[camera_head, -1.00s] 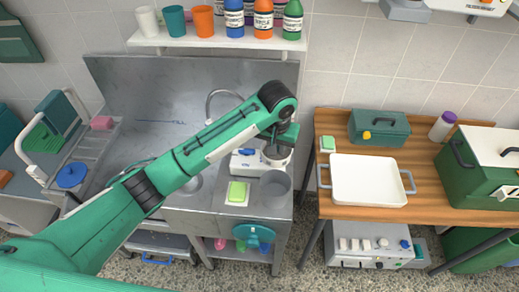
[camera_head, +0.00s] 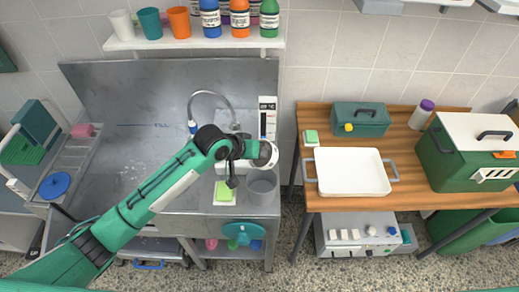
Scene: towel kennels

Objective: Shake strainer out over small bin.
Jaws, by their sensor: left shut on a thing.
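My left gripper (camera_head: 251,149) is over the right part of the steel counter, shut on what looks like the round grey strainer (camera_head: 265,156). The strainer's handle is mostly hidden by the gripper and wrist. My right gripper is out of view.
A green sponge (camera_head: 225,192) lies left of the bin. A white device (camera_head: 230,162) and a curved faucet (camera_head: 211,94) are close to my wrist. A wooden table (camera_head: 420,180) on the right carries a white tray (camera_head: 350,192) and a green toolbox (camera_head: 361,120).

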